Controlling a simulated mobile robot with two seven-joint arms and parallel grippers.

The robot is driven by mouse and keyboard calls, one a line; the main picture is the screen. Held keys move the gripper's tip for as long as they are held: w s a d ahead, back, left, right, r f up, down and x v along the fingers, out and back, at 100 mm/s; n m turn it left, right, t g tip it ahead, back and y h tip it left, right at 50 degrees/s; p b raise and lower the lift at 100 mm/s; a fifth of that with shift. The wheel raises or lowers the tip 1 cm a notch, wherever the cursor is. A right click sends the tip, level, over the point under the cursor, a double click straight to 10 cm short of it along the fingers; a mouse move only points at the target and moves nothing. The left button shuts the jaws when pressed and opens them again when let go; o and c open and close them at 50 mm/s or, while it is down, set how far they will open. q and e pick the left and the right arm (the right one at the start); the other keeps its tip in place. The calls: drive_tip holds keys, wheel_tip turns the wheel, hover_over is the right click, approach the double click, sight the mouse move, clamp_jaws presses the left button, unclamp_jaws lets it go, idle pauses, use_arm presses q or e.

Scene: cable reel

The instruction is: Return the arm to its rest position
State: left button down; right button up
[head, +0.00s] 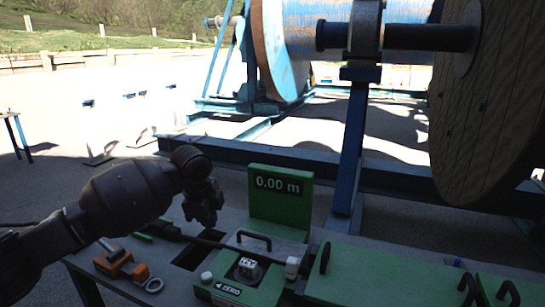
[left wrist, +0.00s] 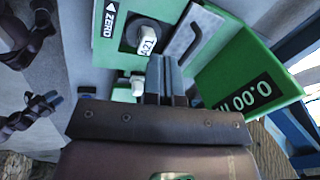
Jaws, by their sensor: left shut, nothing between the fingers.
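My left arm comes in from the left in the head view. My left gripper (head: 203,215) points down above the work table, to the left of the green display unit (head: 265,205), which reads 0.00 m. In the left wrist view the left gripper's fingers (left wrist: 166,75) are together with nothing between them. My right gripper does not show in the head view.
The table holds an orange tool (head: 113,263), a grey ring (head: 154,286), a dark handle (head: 254,239) and green covers (head: 385,275). Behind it stand a blue frame (head: 352,140) and large cable reels (head: 485,110). Open paved ground (head: 60,130) lies at left.

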use_arm(q)
drive_tip(key=w+d+r+n+t+h, duration=0.25)
drive_tip(key=d+n+t+h, duration=0.25)
drive_tip(key=d+t, duration=0.3)
drive_tip(key=s+a+f+n+y, duration=0.2)
drive_tip(key=s+a+f+n, duration=0.2)
drive_tip(key=s+f, duration=0.6)
drive_tip(key=s+a+f+n+y, duration=0.2)
drive_tip(key=s+a+f+n, duration=0.2)
drive_tip(key=s, duration=1.3)
drive_tip(key=s+a+f+n+y, duration=0.1)
drive_tip(key=s+a+f+n, duration=0.4)
drive_tip(key=s+a+f, duration=0.4)
drive_tip(key=s+f+p, duration=0.1)
drive_tip(key=s+f, duration=0.4)
drive_tip(key=f, duration=0.2)
drive_tip(key=shift+s+a+f+t+y, duration=0.2)
drive_tip(key=shift+s+a+t+y, duration=0.1)
drive_tip(key=shift+y, duration=0.1)
drive_tip(key=shift+d, duration=0.1)
